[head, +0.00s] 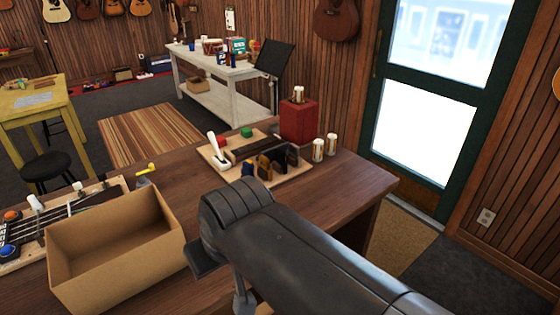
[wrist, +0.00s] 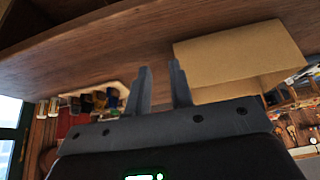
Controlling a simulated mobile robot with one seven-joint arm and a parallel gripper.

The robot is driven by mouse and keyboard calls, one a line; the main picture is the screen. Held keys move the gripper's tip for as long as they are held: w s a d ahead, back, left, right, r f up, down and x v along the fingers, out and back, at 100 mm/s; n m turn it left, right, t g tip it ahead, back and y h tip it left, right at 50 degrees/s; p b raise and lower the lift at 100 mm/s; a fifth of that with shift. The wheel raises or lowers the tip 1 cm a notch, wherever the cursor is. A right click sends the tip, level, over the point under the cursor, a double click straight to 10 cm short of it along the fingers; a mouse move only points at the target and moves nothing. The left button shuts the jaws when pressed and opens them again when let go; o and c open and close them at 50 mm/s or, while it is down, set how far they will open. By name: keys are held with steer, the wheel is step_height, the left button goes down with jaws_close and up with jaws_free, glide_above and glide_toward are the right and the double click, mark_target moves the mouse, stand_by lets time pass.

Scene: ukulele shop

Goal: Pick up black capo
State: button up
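A light wooden tray (head: 223,164) stands on the brown table and holds a row of small capos. A black capo (head: 292,155) sits at the right end of the row, beside a brown one and a blue one. In the wrist view, the picture is upside down; the tray (wrist: 62,104) and the dark capos show small at the left, too small to tell apart. My gripper (wrist: 160,72) is open and empty, its two fingers apart. In the head view, my arm reaches over the table's front and my gripper is mostly hidden, nearer than the tray.
The table's right end (head: 360,185) is clear.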

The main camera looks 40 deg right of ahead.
steer(key=o, duration=0.4)
steer(key=w+d+r, duration=0.5)
steer(key=w+d, duration=0.1)
steer(key=w, duration=0.5)
glide_toward(280, 151)
steer(key=shift+g, duration=0.4)
steer(key=x, duration=0.5)
steer(key=shift+w+d+f, duration=0.15)
steer(key=shift+w+d, duration=0.1)
steer(key=shift+w, duration=0.25)
steer(key=shift+a+x, duration=0.2)
steer(key=shift+x, duration=2.4)
